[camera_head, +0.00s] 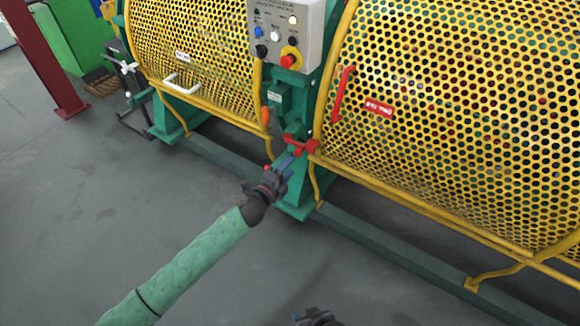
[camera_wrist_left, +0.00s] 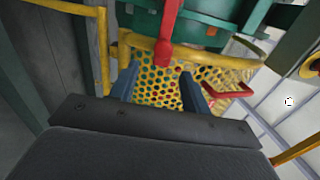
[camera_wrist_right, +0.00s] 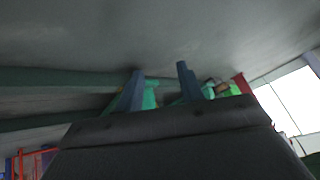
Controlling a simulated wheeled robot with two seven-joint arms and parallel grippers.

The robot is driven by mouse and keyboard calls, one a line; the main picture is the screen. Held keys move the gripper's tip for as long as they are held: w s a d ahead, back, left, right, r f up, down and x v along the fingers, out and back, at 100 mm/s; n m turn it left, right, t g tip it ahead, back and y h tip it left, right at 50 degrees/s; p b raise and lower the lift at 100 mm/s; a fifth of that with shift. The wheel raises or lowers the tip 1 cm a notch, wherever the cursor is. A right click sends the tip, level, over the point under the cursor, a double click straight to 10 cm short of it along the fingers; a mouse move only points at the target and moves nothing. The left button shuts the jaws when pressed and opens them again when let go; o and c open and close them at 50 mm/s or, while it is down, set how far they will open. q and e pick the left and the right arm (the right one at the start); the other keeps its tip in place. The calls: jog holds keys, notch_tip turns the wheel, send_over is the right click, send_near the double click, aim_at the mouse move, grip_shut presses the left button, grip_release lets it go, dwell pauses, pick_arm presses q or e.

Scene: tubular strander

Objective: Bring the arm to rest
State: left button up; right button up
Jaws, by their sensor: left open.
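My left gripper (camera_head: 286,164) is in front of the green post between two yellow mesh guards, just below a red latch (camera_head: 300,146). In the left wrist view its two blue fingers (camera_wrist_left: 160,82) stand apart with nothing between them. A red lever (camera_wrist_left: 168,25) shows above and beyond the fingertips there; I cannot tell whether anything touches it. My right gripper (camera_head: 315,317) is only partly in view at the bottom edge of the head view. In the right wrist view its fingers (camera_wrist_right: 161,78) are apart and empty, with grey floor beyond.
The right mesh guard (camera_head: 450,110) with a red handle (camera_head: 343,95) and the left guard (camera_head: 205,50) with a white handle (camera_head: 184,84) stand close. A control box (camera_head: 287,32) is above the post. A green rail (camera_head: 400,262) runs along the floor. Open floor (camera_head: 90,200) lies left.

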jog(key=shift+w+r, duration=0.2)
jog(key=shift+w, duration=0.1)
